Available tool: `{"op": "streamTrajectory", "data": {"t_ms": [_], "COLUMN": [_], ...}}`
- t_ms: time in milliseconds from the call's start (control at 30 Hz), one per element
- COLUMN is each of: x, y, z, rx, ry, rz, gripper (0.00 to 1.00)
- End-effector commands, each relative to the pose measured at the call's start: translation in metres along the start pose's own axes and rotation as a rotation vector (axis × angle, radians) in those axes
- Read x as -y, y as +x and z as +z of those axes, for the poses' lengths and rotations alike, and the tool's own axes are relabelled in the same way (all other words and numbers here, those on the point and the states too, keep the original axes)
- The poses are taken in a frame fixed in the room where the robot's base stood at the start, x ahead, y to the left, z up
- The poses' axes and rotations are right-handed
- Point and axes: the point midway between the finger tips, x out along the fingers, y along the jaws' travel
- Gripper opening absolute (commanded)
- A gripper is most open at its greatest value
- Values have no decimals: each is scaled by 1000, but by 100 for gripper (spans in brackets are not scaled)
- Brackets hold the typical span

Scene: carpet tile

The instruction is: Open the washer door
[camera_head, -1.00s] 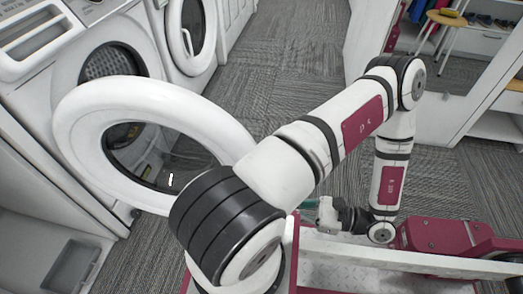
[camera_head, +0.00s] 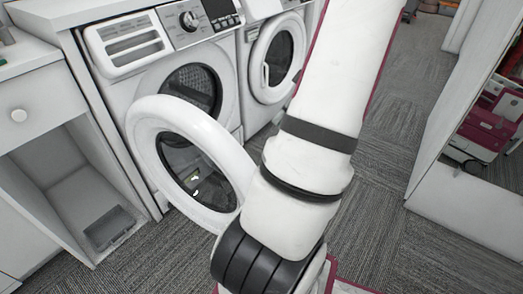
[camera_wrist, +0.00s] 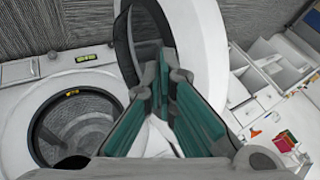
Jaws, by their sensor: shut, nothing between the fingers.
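The front-loading washer (camera_head: 118,77) is white, with its dark drum opening (camera_head: 192,88) exposed. Its round door (camera_head: 150,112), a thick white ring around dark glass, is swung well out from the front. In the wrist view, the drum (camera_wrist: 78,128) is at lower left and the white door ring (camera_wrist: 204,50) stands at top centre. My gripper (camera_wrist: 164,62) has green-padded fingers with tips close together, shut and empty, overlapping the door in the picture. Whether it touches the door cannot be told. My arm covers the door's right side in the head view, and the gripper is hidden there.
A second washer with a round door (camera_head: 258,62) stands to the right of the first. A white cabinet (camera_head: 30,105) with a drawer knob and open lower shelf is at left.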

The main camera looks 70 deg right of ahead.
Motion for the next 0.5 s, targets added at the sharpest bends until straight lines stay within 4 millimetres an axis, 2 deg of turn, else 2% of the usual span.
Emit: {"op": "streamTrajectory", "data": {"t_ms": [100, 233, 500], "x": [2, 1, 0], "y": [-2, 10, 61], "z": [-10, -10, -8], "rx": [21, 22, 20], "ry": [-63, -67, -64], "rz": [22, 22, 20], "gripper": [0, 0, 0]}}
